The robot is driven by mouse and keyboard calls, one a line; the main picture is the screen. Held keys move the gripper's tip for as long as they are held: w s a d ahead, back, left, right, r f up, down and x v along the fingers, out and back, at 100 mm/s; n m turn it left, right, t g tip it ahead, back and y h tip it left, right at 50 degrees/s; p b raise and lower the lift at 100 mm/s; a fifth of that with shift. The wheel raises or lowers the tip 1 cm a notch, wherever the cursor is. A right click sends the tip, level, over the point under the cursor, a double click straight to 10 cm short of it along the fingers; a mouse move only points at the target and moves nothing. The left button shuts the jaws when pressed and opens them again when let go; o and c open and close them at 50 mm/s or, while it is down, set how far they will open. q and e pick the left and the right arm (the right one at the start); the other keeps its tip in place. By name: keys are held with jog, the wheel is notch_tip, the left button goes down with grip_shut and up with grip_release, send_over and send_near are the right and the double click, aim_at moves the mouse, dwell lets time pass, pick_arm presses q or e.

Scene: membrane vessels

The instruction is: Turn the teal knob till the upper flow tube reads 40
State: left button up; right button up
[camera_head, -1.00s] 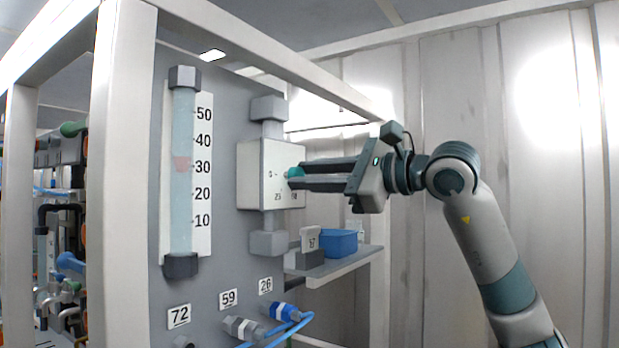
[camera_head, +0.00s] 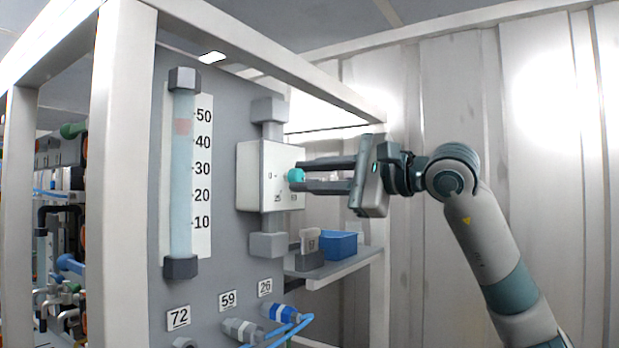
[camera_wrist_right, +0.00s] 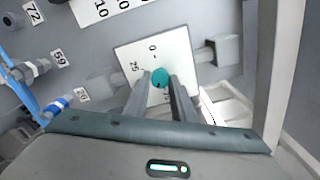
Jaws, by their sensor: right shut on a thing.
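The teal knob (camera_head: 296,176) sits on the front of a white valve box (camera_head: 262,160) on the grey panel. My right gripper (camera_head: 300,177) is shut on the knob, its two fingers reaching in from the right. In the right wrist view the knob (camera_wrist_right: 160,77) shows between the fingertips (camera_wrist_right: 160,82), in front of a dial plate with "0" and "25" marks. The flow tube (camera_head: 181,200) stands upright left of the box, beside a white scale marked 10 to 50. Its reddish float (camera_head: 183,126) is between 40 and 50, a little past midway. My left gripper is not in view.
A white frame post (camera_head: 118,180) stands left of the panel. Blue hose fittings (camera_head: 278,312) stick out below, near the number labels. A shelf (camera_head: 345,266) with a blue bin (camera_head: 338,244) is behind the valve box, under my right gripper.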

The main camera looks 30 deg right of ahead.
jog(key=o, duration=1.1)
jog(key=shift+c, duration=0.2)
jog(key=shift+s, duration=0.1)
jog(key=shift+s+d+b, duration=0.25)
jog(key=shift+s+b, duration=0.1)
jog(key=shift+s, duration=0.1)
jog(key=b+v, duration=0.5)
jog(key=v, duration=1.1)
jog(key=shift+s+f, duration=0.1)
